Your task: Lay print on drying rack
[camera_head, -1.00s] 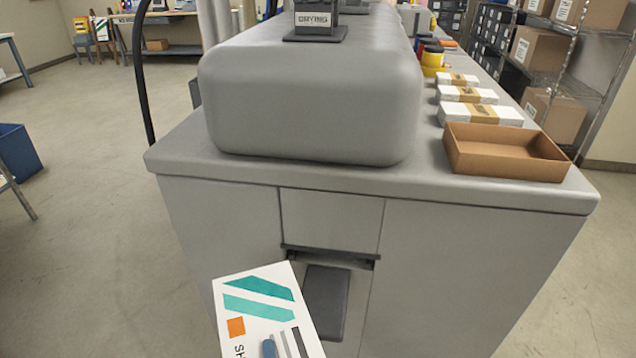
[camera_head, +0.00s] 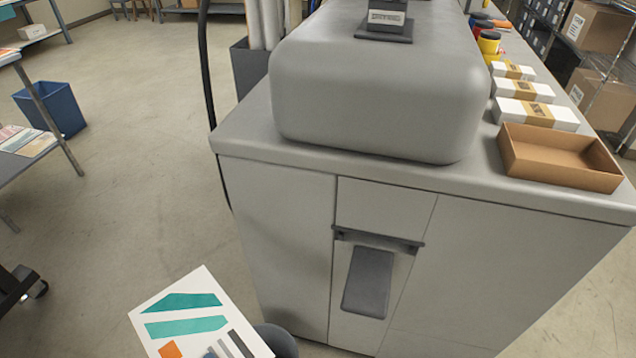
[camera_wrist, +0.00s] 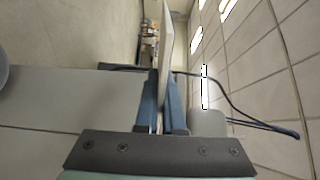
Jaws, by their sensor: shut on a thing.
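The print (camera_head: 196,312) is a white sheet with teal bands, an orange square and grey bars. It shows at the bottom of the head view, tilted, in front of the grey machine and above the floor. My gripper (camera_wrist: 163,105) is shut on the print, which shows nearly edge-on between the blue fingers in the wrist view (camera_wrist: 166,50). In the head view the lower part of the print and most of my gripper are cut off. At the left edge, a grey rack-like stand (camera_head: 52,158) holds several printed sheets (camera_head: 25,140); I cannot tell whether it is the drying rack.
The grey machine (camera_head: 275,230) with a dark chute (camera_head: 368,283) fills the middle and right. On its top are a brown open tray (camera_head: 520,170) and white banded packs (camera_head: 535,115). A blue bin (camera_head: 55,108) and a dark caster (camera_head: 38,288) stand left. Floor between is clear.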

